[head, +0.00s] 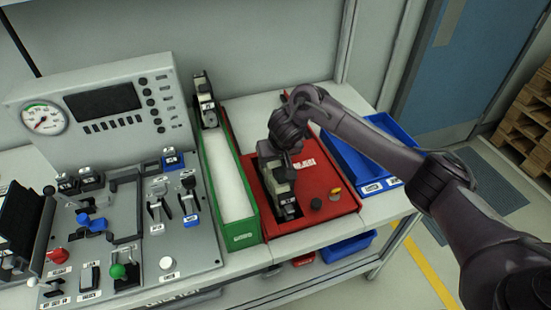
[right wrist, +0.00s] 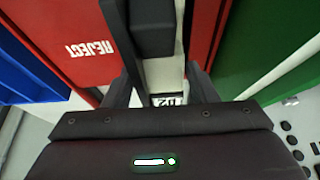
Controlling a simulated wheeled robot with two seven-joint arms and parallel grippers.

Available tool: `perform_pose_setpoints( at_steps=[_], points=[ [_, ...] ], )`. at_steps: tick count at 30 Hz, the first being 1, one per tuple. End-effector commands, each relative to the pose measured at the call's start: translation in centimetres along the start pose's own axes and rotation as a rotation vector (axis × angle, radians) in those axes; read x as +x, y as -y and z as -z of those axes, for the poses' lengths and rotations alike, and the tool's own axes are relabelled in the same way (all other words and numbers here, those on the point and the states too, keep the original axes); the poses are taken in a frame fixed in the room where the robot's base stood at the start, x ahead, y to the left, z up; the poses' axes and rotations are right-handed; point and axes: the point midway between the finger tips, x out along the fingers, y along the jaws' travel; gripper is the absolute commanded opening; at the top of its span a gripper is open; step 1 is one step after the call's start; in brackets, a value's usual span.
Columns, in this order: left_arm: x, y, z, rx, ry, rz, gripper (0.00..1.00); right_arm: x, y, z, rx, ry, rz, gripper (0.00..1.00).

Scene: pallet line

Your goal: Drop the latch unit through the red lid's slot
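The latch unit (head: 284,189), a pale grey and black part with a small white label, stands over the red lid (head: 322,181). Its lower end is at a dark opening in the lid, the slot (head: 289,213); I cannot tell how far in it is. My right gripper (head: 275,155) reaches in from the right and is at the unit's upper part. In the right wrist view the unit (right wrist: 163,75) lies between the two fingers (right wrist: 160,85), which close against its sides. My left gripper is not in view.
A green-walled tray (head: 243,232) stands left of the red lid, with another similar unit (head: 205,103) at its back end. A blue bin (head: 357,160) is on the right. A control panel (head: 150,245) with levers and knobs fills the left. A black knob and a yellow one sit on the lid's front.

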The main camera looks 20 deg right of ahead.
Motion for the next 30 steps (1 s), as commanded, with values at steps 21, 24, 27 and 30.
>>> perform_pose_setpoints(
  at_steps=[21, 24, 27, 30],
  points=[
    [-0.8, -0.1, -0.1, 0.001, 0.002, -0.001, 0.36, -4.4, 0.0, 0.2, -0.002, -0.003, -0.001, 0.71],
    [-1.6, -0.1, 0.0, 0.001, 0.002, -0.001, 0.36, -6.2, -0.1, 0.2, -0.003, -0.003, -0.001, 0.71],
    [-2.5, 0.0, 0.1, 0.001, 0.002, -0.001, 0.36, -7.4, -0.1, 0.3, -0.002, -0.003, -0.002, 0.71],
    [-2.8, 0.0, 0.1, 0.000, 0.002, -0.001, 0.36, -7.8, 0.0, 0.1, -0.001, 0.000, -0.001, 0.71]
  ],
)
